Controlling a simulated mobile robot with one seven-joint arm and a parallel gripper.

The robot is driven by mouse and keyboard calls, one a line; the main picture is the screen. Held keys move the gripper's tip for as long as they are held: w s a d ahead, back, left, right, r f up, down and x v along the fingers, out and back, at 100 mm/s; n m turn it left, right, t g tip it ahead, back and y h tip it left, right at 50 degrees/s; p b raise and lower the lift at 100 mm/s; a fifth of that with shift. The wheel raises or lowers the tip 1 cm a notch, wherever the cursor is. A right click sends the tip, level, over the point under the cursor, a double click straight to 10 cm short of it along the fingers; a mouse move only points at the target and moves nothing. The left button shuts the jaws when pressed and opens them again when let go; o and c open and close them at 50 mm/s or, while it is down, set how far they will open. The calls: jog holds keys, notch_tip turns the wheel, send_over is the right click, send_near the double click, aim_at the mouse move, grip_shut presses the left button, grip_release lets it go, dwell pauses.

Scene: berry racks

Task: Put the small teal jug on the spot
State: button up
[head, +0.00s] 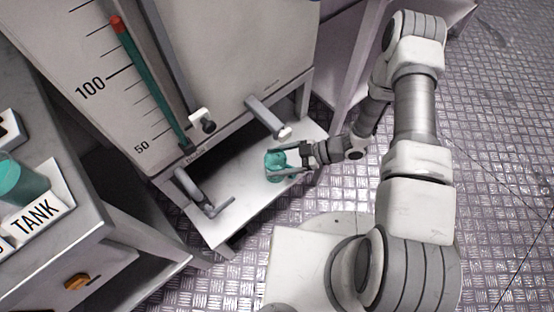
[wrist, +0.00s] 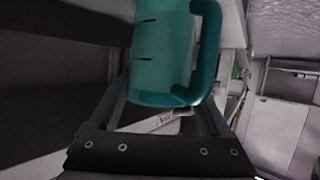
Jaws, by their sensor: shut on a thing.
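A small teal jug (head: 273,167) is between the fingers of my gripper (head: 282,164), over the pale low shelf (head: 228,217) under the tank in the head view. Whether it touches the shelf is hard to tell. In the wrist view the jug (wrist: 162,55) fills the top middle, with its darker handle on the right and two dark marks on its side. My gripper's fingers (wrist: 165,108) reach along both sides of it, shut on it. I cannot make out a marked spot in either view.
A panel (head: 150,70) with a gauge stands above the shelf, with a grey spout (head: 268,117) jutting near the jug. A grey bracket (head: 205,195) stands at the shelf's left. A counter (head: 75,235) at left holds another teal vessel (head: 22,185) and a TANK sign (head: 38,212).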

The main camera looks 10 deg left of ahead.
jog(key=o, duration=1.2)
jog(key=p+v, duration=0.4)
jog(key=v, duration=1.3)
jog(key=shift+d, duration=0.25)
